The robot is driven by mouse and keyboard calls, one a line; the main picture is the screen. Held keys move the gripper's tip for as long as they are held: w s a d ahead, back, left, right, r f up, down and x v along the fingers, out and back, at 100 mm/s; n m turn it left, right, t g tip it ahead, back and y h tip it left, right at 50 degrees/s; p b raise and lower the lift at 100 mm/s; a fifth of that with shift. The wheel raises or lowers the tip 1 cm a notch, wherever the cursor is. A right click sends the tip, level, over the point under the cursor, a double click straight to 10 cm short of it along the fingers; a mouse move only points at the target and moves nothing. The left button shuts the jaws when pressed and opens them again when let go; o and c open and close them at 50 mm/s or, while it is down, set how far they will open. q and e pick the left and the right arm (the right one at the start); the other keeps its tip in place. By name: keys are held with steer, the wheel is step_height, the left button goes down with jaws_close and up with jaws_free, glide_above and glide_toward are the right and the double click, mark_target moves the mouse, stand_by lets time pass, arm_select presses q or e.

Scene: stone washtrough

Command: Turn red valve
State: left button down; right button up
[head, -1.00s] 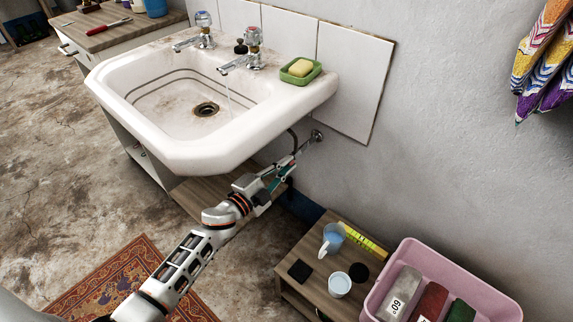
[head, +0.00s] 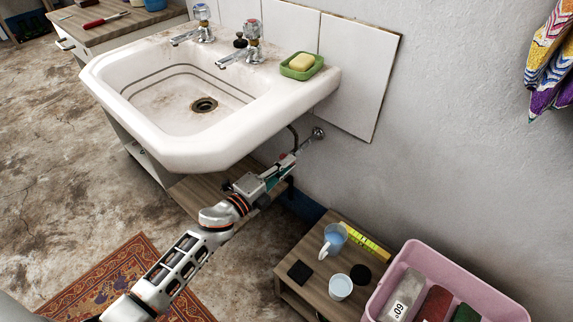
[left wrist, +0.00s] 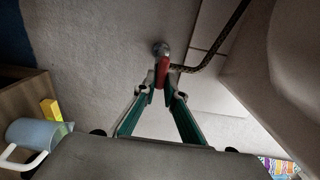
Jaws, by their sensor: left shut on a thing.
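The red valve (left wrist: 163,70) shows in the left wrist view as a red handle on a metal fitting at the wall. My left gripper (left wrist: 162,94) is shut on it, with one green-sided finger on each side. In the head view, my left gripper (head: 291,160) reaches under the right side of the sink to the wall pipe fitting (head: 318,133). A dark braided hose (left wrist: 216,58) runs from the fitting towards the sink. My right gripper is not in view.
The white sink (head: 190,150) overhangs the gripper, with two taps above it.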

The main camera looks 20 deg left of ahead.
arm_select(q)
steer(key=shift+f, duration=0.1)
steer(key=c, duration=2.1)
jaws_free()
steer(key=shift+s+a, duration=0.1)
steer(key=v, duration=1.2)
